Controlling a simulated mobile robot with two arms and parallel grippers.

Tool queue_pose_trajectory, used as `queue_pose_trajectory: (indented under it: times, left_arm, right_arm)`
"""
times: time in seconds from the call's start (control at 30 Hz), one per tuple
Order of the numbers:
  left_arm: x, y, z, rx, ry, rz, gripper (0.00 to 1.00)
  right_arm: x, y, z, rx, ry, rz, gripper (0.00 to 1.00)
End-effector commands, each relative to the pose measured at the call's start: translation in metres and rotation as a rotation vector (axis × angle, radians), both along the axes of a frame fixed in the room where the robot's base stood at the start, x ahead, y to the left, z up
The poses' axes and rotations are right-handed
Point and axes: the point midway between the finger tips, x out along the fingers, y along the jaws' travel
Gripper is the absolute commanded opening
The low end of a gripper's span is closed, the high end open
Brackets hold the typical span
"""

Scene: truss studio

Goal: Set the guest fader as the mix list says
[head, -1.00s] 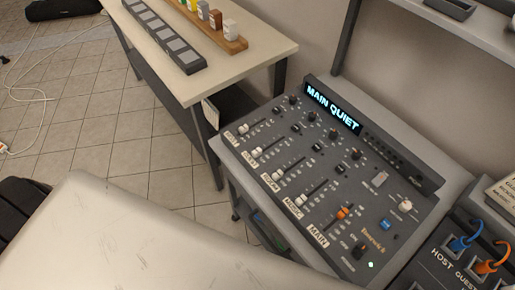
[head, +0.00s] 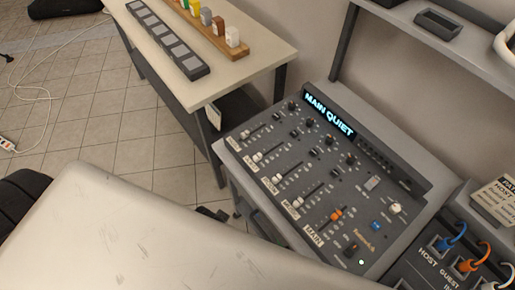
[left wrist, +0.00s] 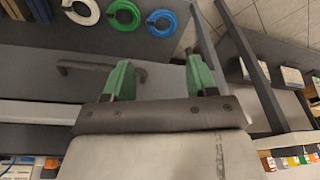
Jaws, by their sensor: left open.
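The mixer (head: 385,193) stands on the desk at the right of the head view. Its lit display (head: 329,114) reads MAIN QUIET. Several white fader caps sit near the lower-left, label ends of their slots, and an orange cap (head: 336,215) is on the MAIN strip. The channel labels are too small to read surely, so I cannot tell which fader is the guest's. A printed card (head: 494,201) at the right edge has small, unreadable lines. My left gripper (left wrist: 160,64) shows green fingers, open and empty, in the left wrist view; neither gripper shows in the head view.
A patch box (head: 450,262) with blue and orange plugs stands right of the mixer. A shelf (head: 445,45) is above. A side table (head: 235,75) holds a row of grey pads and coloured blocks. Cable coils (left wrist: 123,15) show in the left wrist view.

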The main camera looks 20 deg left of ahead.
Motion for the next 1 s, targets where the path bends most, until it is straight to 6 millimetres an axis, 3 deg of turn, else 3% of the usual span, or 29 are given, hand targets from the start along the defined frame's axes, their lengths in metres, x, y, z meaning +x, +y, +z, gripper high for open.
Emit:
queue_pose_trajectory:
  times: [0.03,0.1,0.4,0.5,0.77,1.0]
  left_arm:
    - [0.005,-0.001,0.027,-0.002,-0.012,0.005,0.57]
    - [0.01,-0.001,0.053,-0.005,-0.02,0.014,0.57]
    - [0.031,0.0,0.156,-0.027,-0.035,0.13,0.57]
    - [0.047,0.0,0.178,-0.046,-0.02,0.236,0.57]
    - [0.097,-0.004,0.186,-0.091,0.047,0.528,0.57]
    - [0.171,-0.014,0.188,-0.124,0.134,0.888,0.57]
  right_arm:
    - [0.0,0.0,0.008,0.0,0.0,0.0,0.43]
    - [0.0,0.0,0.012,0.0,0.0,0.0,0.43]
    - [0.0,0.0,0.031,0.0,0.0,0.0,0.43]
    - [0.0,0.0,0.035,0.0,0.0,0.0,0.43]
    - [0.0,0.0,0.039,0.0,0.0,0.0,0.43]
    - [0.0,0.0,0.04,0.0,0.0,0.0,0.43]
